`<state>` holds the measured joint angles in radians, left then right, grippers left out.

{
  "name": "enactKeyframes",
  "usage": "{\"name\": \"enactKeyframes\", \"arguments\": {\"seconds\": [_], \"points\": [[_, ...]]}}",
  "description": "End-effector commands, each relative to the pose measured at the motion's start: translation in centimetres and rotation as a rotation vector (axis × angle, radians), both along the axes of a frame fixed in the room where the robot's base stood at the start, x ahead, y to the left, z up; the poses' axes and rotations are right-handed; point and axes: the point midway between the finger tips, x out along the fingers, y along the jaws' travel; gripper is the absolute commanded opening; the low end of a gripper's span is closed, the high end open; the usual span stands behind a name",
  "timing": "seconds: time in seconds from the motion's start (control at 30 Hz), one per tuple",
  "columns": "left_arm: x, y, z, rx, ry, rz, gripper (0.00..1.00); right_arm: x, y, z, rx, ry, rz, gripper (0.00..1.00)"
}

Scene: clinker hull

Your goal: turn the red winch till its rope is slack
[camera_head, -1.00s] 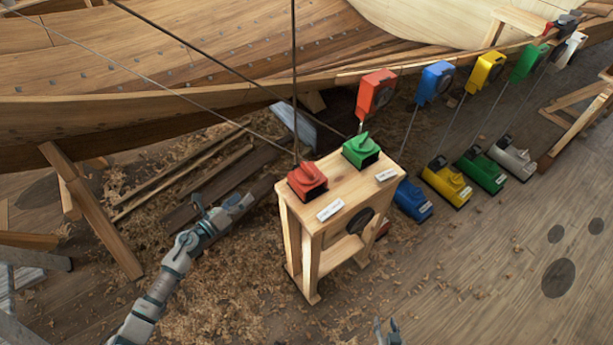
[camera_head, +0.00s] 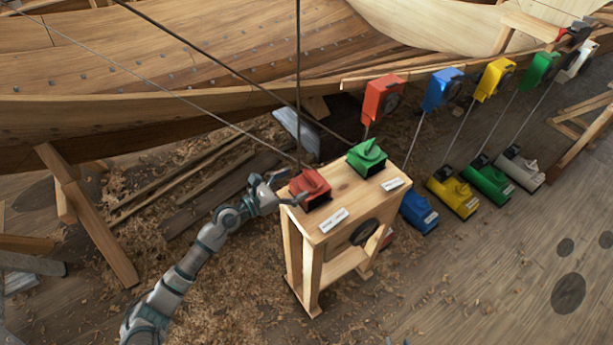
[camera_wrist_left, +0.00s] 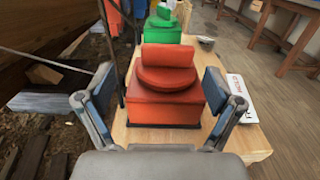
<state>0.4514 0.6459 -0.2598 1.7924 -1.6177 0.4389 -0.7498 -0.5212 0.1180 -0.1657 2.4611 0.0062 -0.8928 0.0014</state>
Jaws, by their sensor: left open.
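The red winch (camera_head: 311,187) sits on the left end of a wooden stand, with a rope rising from it. In the left wrist view the red winch (camera_wrist_left: 165,88) has a square body, a round disc and an upright flat handle on top. My left gripper (camera_head: 288,192) is at the winch's left side in the head view. In the left wrist view my left gripper (camera_wrist_left: 158,92) is open, one finger on each side of the winch body, with nothing held. I cannot tell whether the fingers touch it.
A green winch (camera_head: 367,157) sits beside the red one on the wooden stand (camera_head: 345,205). White labels (camera_head: 333,220) lie on the stand's front edge. Ropes run up to the left past the hull (camera_head: 200,70). Several coloured boxes stand to the right.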

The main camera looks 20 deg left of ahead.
Motion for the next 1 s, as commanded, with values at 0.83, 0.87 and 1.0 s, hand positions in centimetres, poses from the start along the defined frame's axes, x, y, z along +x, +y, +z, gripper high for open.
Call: {"name": "enactKeyframes", "arguments": {"seconds": [0.83, 0.87, 1.0], "points": [[3.7, -2.9, 0.0, -0.001, 0.001, 0.000, 0.44, 0.6, 0.5, 0.2, 0.010, -0.033, 0.001, 0.40], [3.7, -2.9, 0.0, 0.000, 0.000, 0.000, 0.37, 0.6, 0.5, 0.2, 0.010, -0.033, 0.001, 0.40], [3.8, -2.9, 0.0, -0.001, 0.000, 0.002, 0.32, 0.6, 0.4, 0.2, 0.009, -0.033, 0.001, 0.40]]}}
